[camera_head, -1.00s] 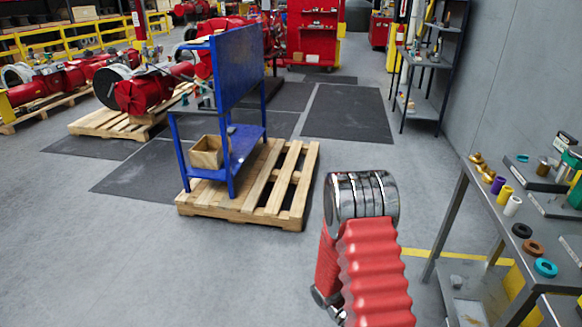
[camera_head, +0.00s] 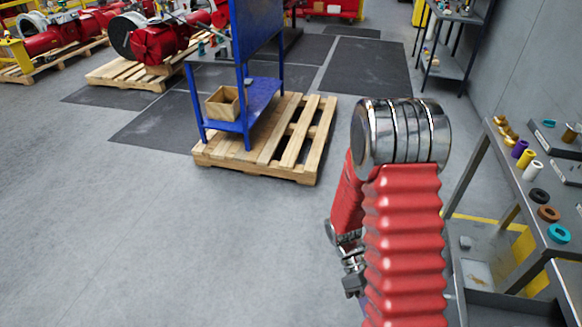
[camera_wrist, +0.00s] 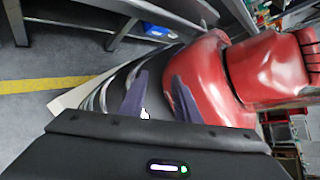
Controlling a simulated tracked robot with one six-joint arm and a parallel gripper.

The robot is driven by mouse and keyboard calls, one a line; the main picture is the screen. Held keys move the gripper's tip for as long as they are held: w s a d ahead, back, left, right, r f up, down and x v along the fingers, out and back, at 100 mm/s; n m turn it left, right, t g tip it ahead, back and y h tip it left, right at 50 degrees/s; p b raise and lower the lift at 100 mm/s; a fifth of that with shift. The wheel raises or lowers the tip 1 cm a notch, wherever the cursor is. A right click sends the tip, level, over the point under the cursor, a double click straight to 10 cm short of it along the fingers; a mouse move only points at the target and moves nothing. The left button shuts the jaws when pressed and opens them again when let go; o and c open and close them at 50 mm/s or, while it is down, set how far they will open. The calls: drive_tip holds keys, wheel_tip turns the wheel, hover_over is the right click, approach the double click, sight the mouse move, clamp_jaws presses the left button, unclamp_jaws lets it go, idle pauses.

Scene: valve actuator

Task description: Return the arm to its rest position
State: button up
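My red ribbed arm with its silver joint stands in the right middle of the head view. In the wrist view my gripper (camera_wrist: 160,78) shows two dark purple fingers with a gap between them. Nothing is held between the fingers. The red and silver arm parts behind the fingers are mine. In the head view the dark metal parts of my wrist show low behind the arm, and the fingertips cannot be made out there.
A grey workbench (camera_head: 497,165) with coloured rings and fittings stands close at right. A blue stand (camera_head: 262,95) with a wooden box (camera_head: 222,103) stands on a wooden pallet (camera_head: 300,165). The grey floor (camera_head: 150,240) at left front is clear.

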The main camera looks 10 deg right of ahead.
drive_tip(key=w+a+r+m+t+y, duration=0.1)
drive_tip(key=w+a+r+m+t, duration=0.25)
drive_tip(key=r+m+t, duration=0.2)
drive_tip(key=w+a+r+m+t+y, duration=0.1)
drive_tip(key=w+a+r+m+t, duration=0.3)
drive_tip(key=r, duration=0.3)
wheel_tip(320, 180, up, 16)
drive_tip(key=s+a+m+t, duration=0.1)
drive_tip(key=a+t, duration=0.2)
drive_tip(key=t, duration=0.4)
drive_tip(key=shift+m+y, duration=0.3)
drive_tip(key=shift+m, duration=0.05)
drive_tip(key=shift+s+r+t, duration=0.1)
drive_tip(key=shift+t, duration=0.15)
idle(0.5)
